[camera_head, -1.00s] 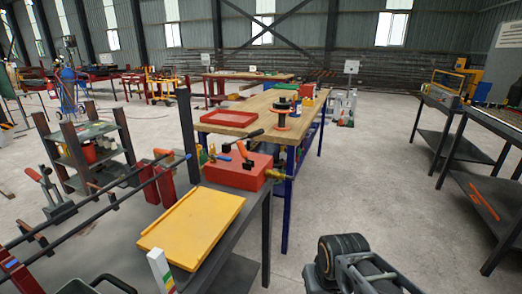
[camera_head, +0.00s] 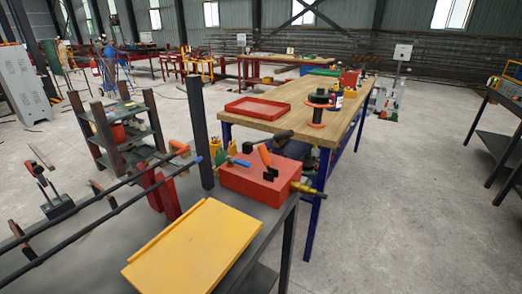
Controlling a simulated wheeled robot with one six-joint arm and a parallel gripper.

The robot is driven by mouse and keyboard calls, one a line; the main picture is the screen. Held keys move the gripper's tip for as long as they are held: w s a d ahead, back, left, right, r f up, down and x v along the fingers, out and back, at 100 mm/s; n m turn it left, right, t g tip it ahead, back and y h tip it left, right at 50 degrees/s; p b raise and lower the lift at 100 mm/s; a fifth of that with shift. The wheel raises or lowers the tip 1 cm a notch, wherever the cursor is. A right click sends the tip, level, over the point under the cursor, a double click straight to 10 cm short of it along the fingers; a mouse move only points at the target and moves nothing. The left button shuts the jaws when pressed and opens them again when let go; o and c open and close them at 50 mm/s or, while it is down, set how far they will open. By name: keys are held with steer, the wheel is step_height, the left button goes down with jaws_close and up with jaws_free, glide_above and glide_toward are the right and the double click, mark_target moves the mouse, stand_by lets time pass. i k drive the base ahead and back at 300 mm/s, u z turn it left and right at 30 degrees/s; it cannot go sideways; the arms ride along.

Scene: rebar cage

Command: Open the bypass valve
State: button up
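A red box (camera_head: 262,188) sits on the far right end of the dark metal bench. On its top are a blue lever (camera_head: 238,162), an orange lever (camera_head: 264,155) and a lever with a black handle (camera_head: 270,135). A brass fitting (camera_head: 307,189) sticks out of its right side. I see no readable label, so I cannot tell which of these is the bypass valve, or its position. My gripper is not in view.
A yellow tray (camera_head: 190,248) lies on the bench (camera_head: 100,248) in front of the box. A wooden table (camera_head: 285,100) is behind. The concrete floor (camera_head: 410,200) at right is clear.

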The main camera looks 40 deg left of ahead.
mark_target(245, 164)
steer(key=i, duration=1.1)
steer(key=u, duration=2.1)
